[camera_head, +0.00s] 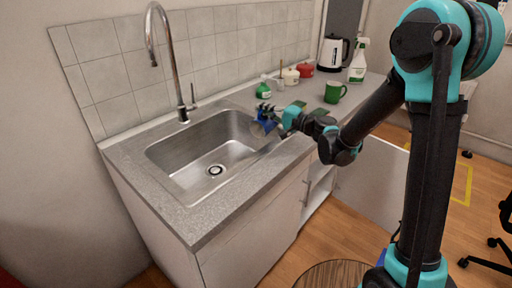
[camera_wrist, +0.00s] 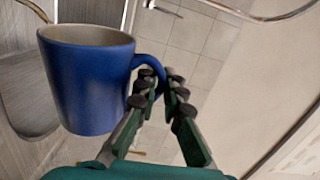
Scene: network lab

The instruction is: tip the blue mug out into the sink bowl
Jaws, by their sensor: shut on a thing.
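The blue mug (camera_head: 258,129) is in my gripper (camera_head: 277,117), over the right end of the steel sink bowl (camera_head: 190,152) in the head view. It looks tilted there, though it is small and partly covered by the fingers. In the wrist view the blue mug (camera_wrist: 92,85) fills the left side, its pale inside partly showing. The fingers of my gripper (camera_wrist: 160,85) are closed on its handle at the right. I cannot tell whether anything is in the mug. The sink bowl's drain shows in the head view, and the bowl looks empty.
A tall curved tap (camera_head: 172,60) stands behind the bowl. A cabinet door (camera_head: 370,185) hangs open below.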

